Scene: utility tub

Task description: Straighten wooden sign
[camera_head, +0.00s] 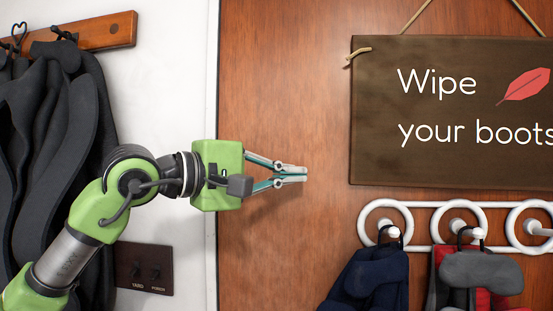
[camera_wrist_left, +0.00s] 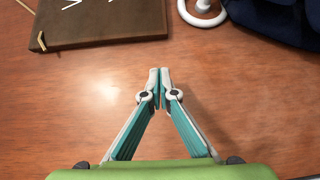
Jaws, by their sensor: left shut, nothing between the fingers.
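The wooden sign (camera_head: 440,160) is a dark brown board with "Wipe your boots" in white and a red leaf. It hangs by a cord on the reddish wooden panel at the right of the head view, its right part cut off by the frame. Its lower edge looks close to level there. A corner of the sign (camera_wrist_left: 95,22) shows at the upper left of the left wrist view. My left gripper (camera_head: 304,174) is shut and empty, left of the sign's lower left corner and apart from it. My right gripper is in neither view.
A white ring-shaped hook rail (camera_head: 435,206) is below the sign, with a navy garment (camera_head: 372,280) and a grey and red one (camera_head: 480,275) hanging. Dark coats (camera_head: 50,130) hang at left above a switch plate (camera_head: 145,270). The panel around my left gripper is bare.

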